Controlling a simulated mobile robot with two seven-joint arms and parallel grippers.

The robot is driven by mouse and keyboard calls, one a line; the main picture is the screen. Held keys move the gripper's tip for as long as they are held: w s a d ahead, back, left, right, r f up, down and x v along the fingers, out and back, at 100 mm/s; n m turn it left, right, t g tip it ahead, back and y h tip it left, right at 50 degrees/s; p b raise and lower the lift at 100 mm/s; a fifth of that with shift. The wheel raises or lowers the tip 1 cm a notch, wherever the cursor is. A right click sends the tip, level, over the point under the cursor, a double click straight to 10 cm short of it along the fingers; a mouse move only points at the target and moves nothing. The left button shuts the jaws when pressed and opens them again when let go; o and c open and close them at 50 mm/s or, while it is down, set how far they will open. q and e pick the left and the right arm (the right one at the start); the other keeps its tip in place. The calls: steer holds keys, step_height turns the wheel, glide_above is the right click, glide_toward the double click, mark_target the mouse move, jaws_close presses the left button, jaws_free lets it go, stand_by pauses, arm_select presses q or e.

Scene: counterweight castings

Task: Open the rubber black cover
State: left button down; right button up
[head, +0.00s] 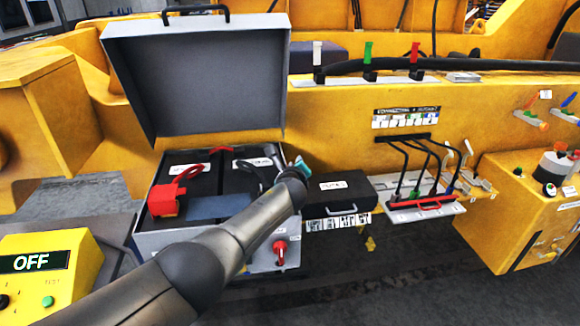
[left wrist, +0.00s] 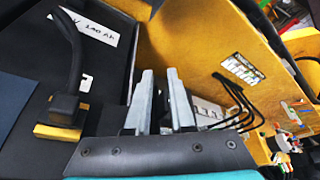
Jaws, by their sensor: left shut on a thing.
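The rubber black cover (left wrist: 66,106) appears in the left wrist view as a black block at the end of a thick black cable, with a yellow strip below it. In the head view my arm hides that spot. My left gripper (head: 303,168) is at the right side of the open grey battery box (head: 146,240). In the wrist view its grey fingers (left wrist: 166,90) stand close together, to the right of the cover and apart from it. What is between them I cannot make out. My right gripper is not in view.
The box's lid (head: 205,75) stands raised. A red terminal cover (head: 164,203) sits on the left battery. A black case (head: 338,190) stands just right of the box. A panel with black cables (head: 415,205) and a yellow unit reading OFF (head: 45,262) flank the area.

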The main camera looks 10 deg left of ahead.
arm_select(q)
steer(key=shift+s+d+f, duration=0.1)
steer(key=shift+d+f, duration=0.4)
steer(key=shift+d, duration=0.05)
steer(key=c, duration=1)
jaws_free()
steer(key=shift+a+r, duration=0.1)
